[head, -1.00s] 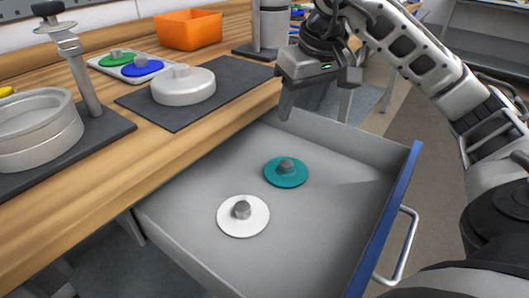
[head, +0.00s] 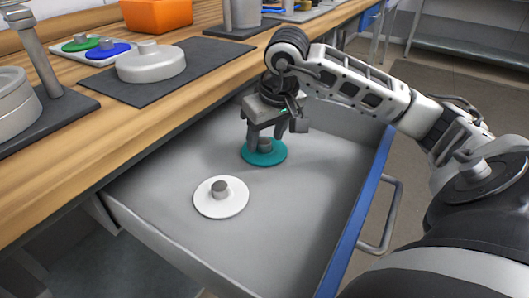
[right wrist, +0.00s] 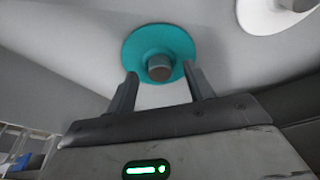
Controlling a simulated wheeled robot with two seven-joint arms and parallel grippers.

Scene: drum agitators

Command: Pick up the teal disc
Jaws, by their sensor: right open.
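The teal disc (head: 264,156) with a grey knob lies flat in the open drawer. My right gripper (head: 266,140) is over it, pointing down, with its fingers near the knob. In the right wrist view the teal disc (right wrist: 145,40) shows just beyond the fingertips. Its knob lies between the lines of the two open fingers (right wrist: 160,80), with gaps on both sides. Whether the fingertips reach down to the knob's height is hard to tell. My left gripper is not in view.
A white disc (head: 234,203) with a grey knob lies in the same drawer (head: 290,240), nearer the camera. The drawer has grey walls and a blue front (head: 350,235). The wooden bench (head: 90,150) holds a grey lid (head: 150,64) and a tray with green and blue discs.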

